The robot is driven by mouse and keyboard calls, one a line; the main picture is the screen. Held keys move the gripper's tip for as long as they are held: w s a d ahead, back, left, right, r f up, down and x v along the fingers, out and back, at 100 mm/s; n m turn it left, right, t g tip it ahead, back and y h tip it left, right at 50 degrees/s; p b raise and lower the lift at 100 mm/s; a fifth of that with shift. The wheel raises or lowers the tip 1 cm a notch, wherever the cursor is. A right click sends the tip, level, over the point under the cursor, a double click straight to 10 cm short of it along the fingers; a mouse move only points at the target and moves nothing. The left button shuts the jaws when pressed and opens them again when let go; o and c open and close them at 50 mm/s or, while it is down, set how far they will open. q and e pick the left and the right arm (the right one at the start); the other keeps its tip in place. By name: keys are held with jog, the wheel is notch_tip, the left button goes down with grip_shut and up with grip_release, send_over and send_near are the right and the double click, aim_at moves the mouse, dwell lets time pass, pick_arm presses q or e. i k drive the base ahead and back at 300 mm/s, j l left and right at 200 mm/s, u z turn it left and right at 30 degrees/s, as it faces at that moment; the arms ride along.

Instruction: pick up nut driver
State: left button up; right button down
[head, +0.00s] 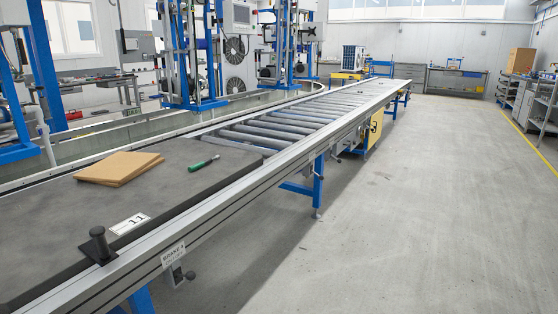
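The nut driver (204,163), with a green handle and a short dark shaft, lies flat on the dark grey mat (183,187) at the near end of the conveyor. Its shaft points up and to the right, toward the rollers. Nothing touches it. Neither of my grippers shows in the head view.
Flat brown cardboard sheets (119,168) lie left of the tool. A label card marked 11 (129,223) and a black knobbed post (99,246) are near the mat's front edge. A metal rail (241,190) borders the conveyor. The floor (400,210) to the right is clear.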

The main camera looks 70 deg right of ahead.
aim_at(191, 169)
jog(key=z, duration=1.8)
